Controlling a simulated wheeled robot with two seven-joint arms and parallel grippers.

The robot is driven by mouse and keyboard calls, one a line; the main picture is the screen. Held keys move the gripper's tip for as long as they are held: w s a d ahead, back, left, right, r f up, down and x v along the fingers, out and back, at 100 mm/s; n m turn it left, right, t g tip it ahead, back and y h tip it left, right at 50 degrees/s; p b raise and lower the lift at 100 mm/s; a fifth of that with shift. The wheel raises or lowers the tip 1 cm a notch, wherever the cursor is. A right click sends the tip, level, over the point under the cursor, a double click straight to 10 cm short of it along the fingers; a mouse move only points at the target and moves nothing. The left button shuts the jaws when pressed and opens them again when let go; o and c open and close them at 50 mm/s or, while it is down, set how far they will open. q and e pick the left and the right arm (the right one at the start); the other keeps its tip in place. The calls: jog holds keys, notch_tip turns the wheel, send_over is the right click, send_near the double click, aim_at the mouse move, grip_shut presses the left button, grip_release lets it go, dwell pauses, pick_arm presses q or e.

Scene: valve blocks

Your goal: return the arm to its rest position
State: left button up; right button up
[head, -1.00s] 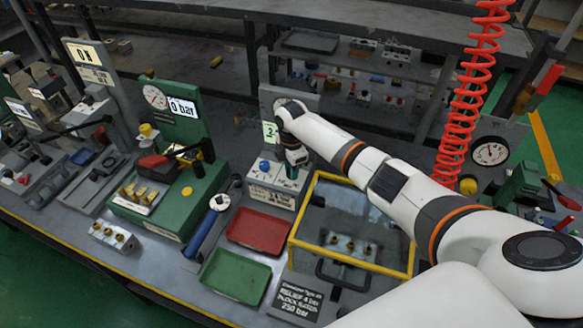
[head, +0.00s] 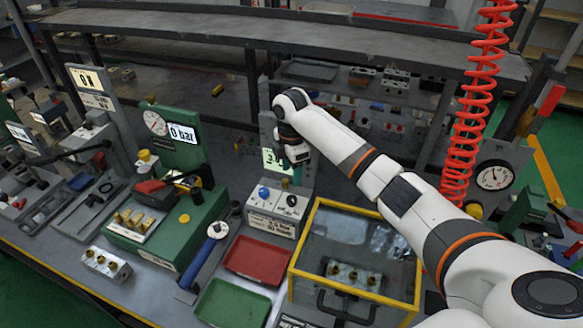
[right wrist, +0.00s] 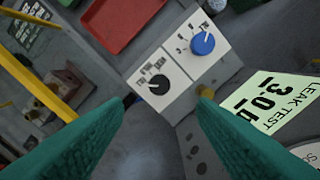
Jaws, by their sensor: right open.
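My right arm comes in from the right in the head view and reaches over the bench. Its gripper (head: 297,168) hangs above and just behind the white control box (head: 272,213) with a blue knob and a black knob. In the right wrist view the two green fingers (right wrist: 160,120) are spread wide with nothing between them. The control box (right wrist: 177,70) lies beyond the fingertips, with the blue knob (right wrist: 203,43) and the black knob (right wrist: 158,84) showing. A pale display (right wrist: 275,103) reads "LEAK TEST 3.0". My left gripper is not in view.
A yellow-framed clear box (head: 292,262) with a valve block inside stands below my right forearm. A red tray (head: 258,259) and a green tray (head: 232,305) lie in front. A green gauge stand (head: 185,150) is at left. A red coiled hose (head: 465,120) hangs at right.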

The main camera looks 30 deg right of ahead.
jog(key=shift+r, duration=1.1)
